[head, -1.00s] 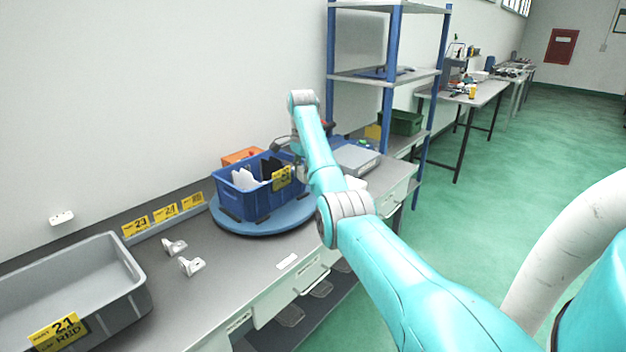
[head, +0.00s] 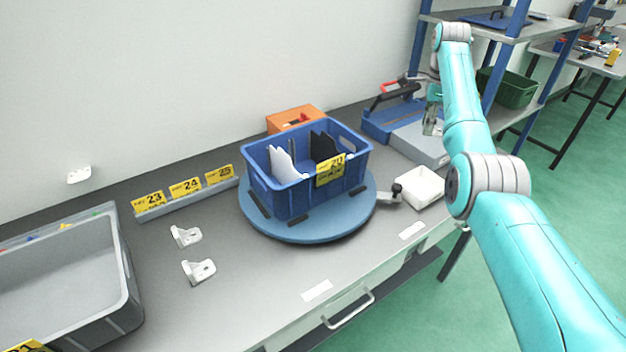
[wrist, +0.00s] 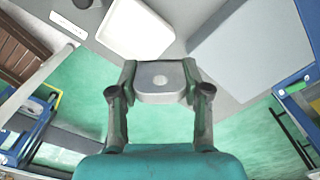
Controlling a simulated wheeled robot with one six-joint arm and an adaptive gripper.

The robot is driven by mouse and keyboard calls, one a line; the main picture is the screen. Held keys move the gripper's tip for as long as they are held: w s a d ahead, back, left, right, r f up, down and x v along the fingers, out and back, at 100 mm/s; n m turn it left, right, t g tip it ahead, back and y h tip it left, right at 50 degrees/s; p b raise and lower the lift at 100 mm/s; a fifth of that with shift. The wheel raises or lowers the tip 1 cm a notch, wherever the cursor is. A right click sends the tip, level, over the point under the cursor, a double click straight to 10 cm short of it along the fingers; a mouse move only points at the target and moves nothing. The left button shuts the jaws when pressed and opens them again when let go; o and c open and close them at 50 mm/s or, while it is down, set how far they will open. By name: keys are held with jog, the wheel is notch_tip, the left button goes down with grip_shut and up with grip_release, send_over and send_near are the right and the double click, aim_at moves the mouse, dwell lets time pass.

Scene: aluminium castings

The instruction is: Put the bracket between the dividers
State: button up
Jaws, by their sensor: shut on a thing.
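My gripper (head: 432,110) is over the right end of the bench, right of the blue crate. The blue crate (head: 292,202) with a yellow label 20 stands on a round blue turntable (head: 325,228). White dividers (head: 282,165) and black dividers (head: 323,146) stand upright in it, with a gap between. The crate floor is mostly hidden. Two pale brackets (head: 186,236) (head: 199,271) lie on the bench.
A handle with a black knob (head: 396,190) sticks out from the turntable's right side, near a white open box (head: 420,187). A grey bin (head: 128,275) is at left. An orange box (head: 296,117) is behind the crate. The shelf's blue posts (head: 507,50) rise beyond my arm.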

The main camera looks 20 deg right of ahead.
jog(key=w+a, duration=0.3)
jog(key=a, duration=0.4)
jog(key=w+a, duration=0.2)
jog(key=a, duration=0.6)
jog(key=m, duration=0.1)
send_over(301, 170)
jog(key=s, duration=0.2)
jog(key=f+m, duration=0.1)
jog(key=f, duration=0.3)
jog(key=s+f, duration=0.1)
jog(key=f, duration=0.4)
jog(key=f+m, duration=0.1)
jog(key=f, duration=0.4)
jog(key=shift+s+a+m, duration=0.3)
jog(key=shift+s+a, duration=0.05)
jog(key=shift+a, duration=0.05)
jog(key=o, duration=1.2)
jog(key=shift+f, duration=0.15)
jog(key=shift+c, duration=0.2)
notch_tip(301, 170, up, 12)
